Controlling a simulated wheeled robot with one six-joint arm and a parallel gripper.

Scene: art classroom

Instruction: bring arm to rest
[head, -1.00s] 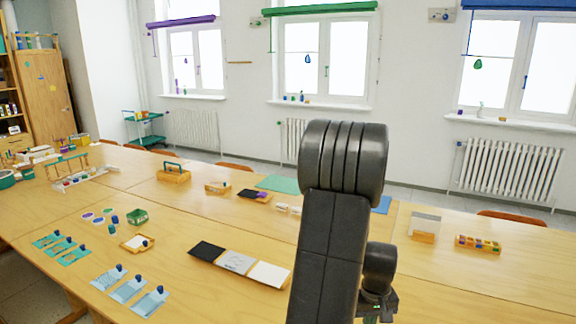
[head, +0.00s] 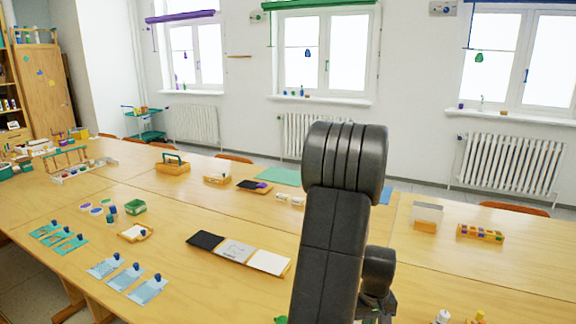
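My arm rises in the right middle of the head view, folded in front of the table. My gripper (head: 376,308) is at the bottom of the picture, below the small dark wrist joint. It is partly cut off by the frame's edge, and its fingers do not show clearly enough to tell open from shut. The wooden table (head: 345,268) spreads beneath and behind the arm. I see no object held, though the gripper's lower end is out of view.
A black, grey and white panel row (head: 236,251) lies left of the arm. A block tray (head: 480,233) stands on the right. Small bottles (head: 443,317) show at the bottom right edge.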

